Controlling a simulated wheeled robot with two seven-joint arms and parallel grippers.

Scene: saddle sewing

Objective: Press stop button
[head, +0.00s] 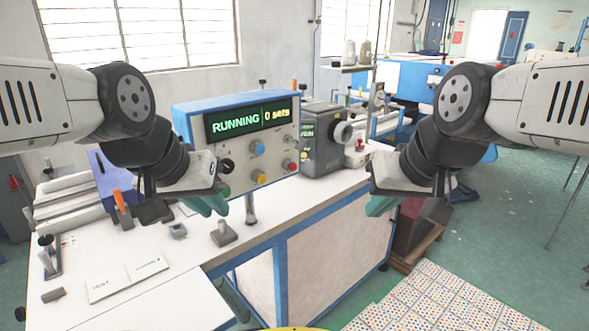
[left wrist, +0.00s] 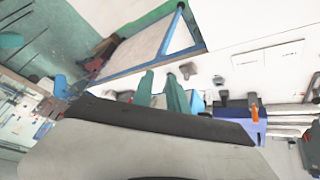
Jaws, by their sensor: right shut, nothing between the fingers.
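A blue-framed control box (head: 240,145) stands on the white table, with a green display reading "RUNNING" and "0 sets". I cannot read any stop label. My left gripper (head: 209,204) is in front of the box's lower left, apart from the red button. Its two green fingers stand apart and empty in the left wrist view (left wrist: 161,92). My right gripper (head: 380,205) is shut and empty, right of the box beyond the table edge.
A grey machine (head: 325,138) with a round dial stands right of the box, and a small red knob (head: 360,145) is near it. Small grey pieces and white cards (head: 127,278) lie on the white table (head: 195,265).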

